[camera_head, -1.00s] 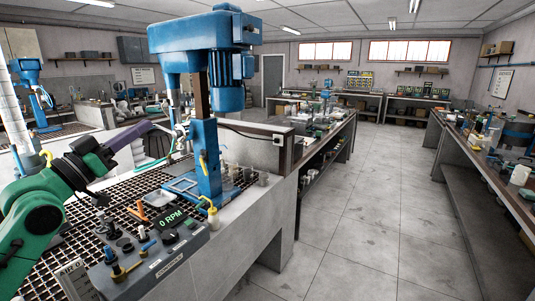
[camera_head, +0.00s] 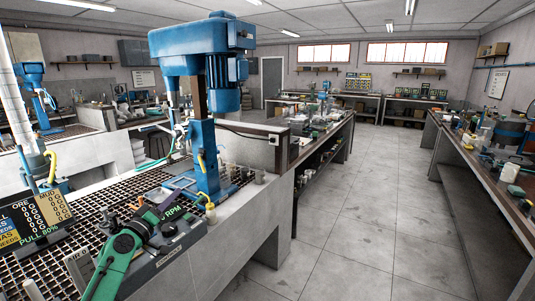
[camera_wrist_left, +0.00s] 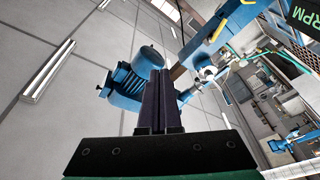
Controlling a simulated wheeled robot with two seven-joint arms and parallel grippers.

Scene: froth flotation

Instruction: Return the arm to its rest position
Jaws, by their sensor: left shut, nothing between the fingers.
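My left arm (camera_head: 118,255) is green and comes up from the bottom left in the head view. Its left gripper (camera_head: 172,196), with dark purple fingers, is over the control panel, in front of the blue flotation machine (camera_head: 207,160). In the left wrist view the two fingers (camera_wrist_left: 161,95) lie together, shut and empty. The machine's motor (camera_wrist_left: 130,82) shows behind them there. The arm hides part of the panel (camera_head: 180,240) and its RPM display. My right gripper is not in view.
A metal grating (camera_head: 70,226) covers the bench top. A black readout board (camera_head: 36,222) with ORE and MUD columns stands at the left. The tiled floor (camera_head: 345,220) is open between this bench and the right bench (camera_head: 465,185).

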